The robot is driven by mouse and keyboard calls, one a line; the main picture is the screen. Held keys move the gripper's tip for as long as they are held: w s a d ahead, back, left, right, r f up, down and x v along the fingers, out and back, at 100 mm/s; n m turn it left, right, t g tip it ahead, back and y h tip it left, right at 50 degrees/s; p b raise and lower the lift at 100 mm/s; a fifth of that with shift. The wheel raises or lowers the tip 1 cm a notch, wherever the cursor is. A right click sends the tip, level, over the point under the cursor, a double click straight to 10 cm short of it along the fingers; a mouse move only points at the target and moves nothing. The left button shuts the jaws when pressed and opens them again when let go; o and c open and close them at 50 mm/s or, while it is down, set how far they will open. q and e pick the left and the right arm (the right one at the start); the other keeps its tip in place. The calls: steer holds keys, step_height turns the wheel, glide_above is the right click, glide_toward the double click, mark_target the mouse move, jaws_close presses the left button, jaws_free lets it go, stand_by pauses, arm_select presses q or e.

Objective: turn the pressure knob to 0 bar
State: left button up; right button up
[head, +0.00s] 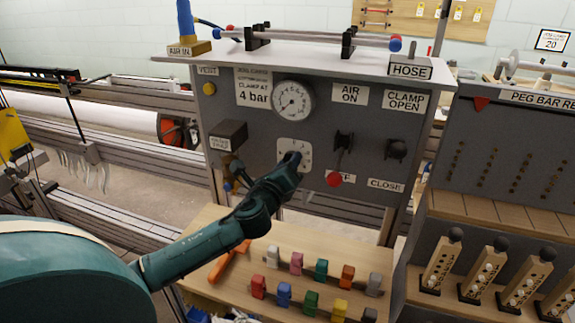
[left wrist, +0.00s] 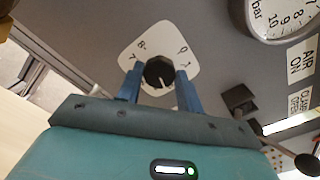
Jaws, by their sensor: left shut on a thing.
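The pressure knob (left wrist: 157,72) is black and round with a pale pointer line, on a white scale plate (left wrist: 146,48). In the left wrist view the line points toward the lower right of the picture; the scale marks are too small to read surely. My left gripper (left wrist: 158,75) has its two blue fingers on either side of the knob and is shut on it. In the head view my left gripper (head: 291,161) is at the white plate (head: 294,143) and hides the knob. The pressure gauge (head: 292,100) is above it; its reading is unclear. My right gripper is not in view.
Right of the plate are a red-tipped air lever (head: 340,160) pointing down and a black clamp knob (head: 396,150). A black box (head: 229,135) juts out at left. Below, a wooden shelf (head: 205,222) bears several coloured blocks and an orange tool (head: 230,262).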

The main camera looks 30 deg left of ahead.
arm_select(q)
steer(key=n+p, duration=0.2)
steer(key=n, duration=1.9)
steer(key=shift+f+p, duration=0.2)
steer(key=shift+p, duration=0.2)
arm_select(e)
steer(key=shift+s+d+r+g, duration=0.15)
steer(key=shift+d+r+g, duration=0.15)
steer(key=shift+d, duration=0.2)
arm_select(q)
steer(key=shift+n, duration=0.3)
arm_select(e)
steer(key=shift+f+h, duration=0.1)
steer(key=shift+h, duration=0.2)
arm_select(q)
steer(key=o, duration=1)
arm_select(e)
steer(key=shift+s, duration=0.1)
